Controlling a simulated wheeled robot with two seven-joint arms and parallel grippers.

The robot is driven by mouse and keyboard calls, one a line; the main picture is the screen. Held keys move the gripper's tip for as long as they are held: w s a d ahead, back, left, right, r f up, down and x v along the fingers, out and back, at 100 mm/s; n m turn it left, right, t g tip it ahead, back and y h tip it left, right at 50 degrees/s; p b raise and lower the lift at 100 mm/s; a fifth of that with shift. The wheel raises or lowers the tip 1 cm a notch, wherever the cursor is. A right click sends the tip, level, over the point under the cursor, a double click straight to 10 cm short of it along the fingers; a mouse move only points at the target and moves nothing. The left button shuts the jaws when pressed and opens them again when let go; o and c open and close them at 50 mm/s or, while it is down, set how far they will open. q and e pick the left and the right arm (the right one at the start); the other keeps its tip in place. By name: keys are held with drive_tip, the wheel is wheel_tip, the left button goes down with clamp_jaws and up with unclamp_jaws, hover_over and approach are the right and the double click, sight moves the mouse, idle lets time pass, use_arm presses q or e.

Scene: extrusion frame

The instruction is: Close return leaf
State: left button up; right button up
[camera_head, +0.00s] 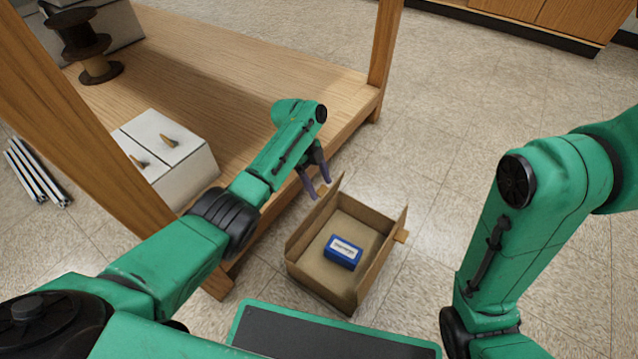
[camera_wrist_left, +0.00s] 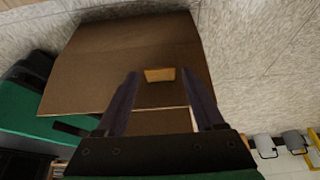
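An open cardboard box (camera_head: 340,292) stands on the floor beside the wooden bench. A blue labelled package (camera_head: 343,252) lies inside it. Leaves stand up along its left (camera_head: 313,222) and right (camera_head: 385,258) sides; a small tan tab (camera_head: 400,236) sticks out on the right. I cannot tell which is the return leaf. My left gripper (camera_head: 317,186) is open and empty, pointing down near the box's far left corner. In the left wrist view brown cardboard (camera_wrist_left: 125,55) with a tan patch (camera_wrist_left: 160,75) shows beyond its parted fingers; contact is unclear. My right gripper is out of view.
The wooden bench (camera_head: 215,70) stands left of the box; a white two-panel box (camera_head: 165,150) and a dark spool (camera_head: 85,45) are on its shelf. Metal bars (camera_head: 35,175) lie at far left. Floor right of the box (camera_head: 440,180) is clear.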

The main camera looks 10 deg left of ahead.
use_arm(q)
clamp_jaws()
idle(1.2)
